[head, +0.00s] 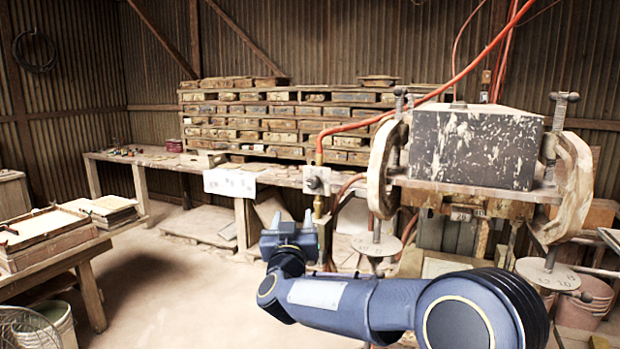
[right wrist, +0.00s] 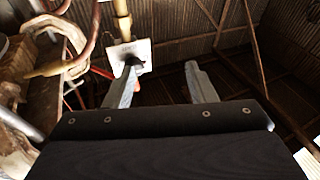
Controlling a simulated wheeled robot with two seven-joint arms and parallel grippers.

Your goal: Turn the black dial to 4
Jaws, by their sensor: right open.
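A small pale plate (head: 316,180) is fixed to the brass pipe left of the press in the head view; no clear pointer or numbers can be read on it. In the right wrist view the same kind of pale plate (right wrist: 144,48) carries a dark knob (right wrist: 133,61), which looks like the black dial. My right gripper (head: 292,220) is below and left of the plate in the head view, fingers pointing up. In the right wrist view the gripper (right wrist: 162,68) is open and empty, and its left finger overlaps the knob's lower edge. Contact cannot be told. My left gripper is out of view.
The press (head: 475,148) with its dark speckled block stands at right, with pale numbered discs (head: 548,273) below it. A red hose (head: 430,95) runs to the brass pipe. A workbench (head: 160,160) lines the back wall. Open floor lies left of my arm.

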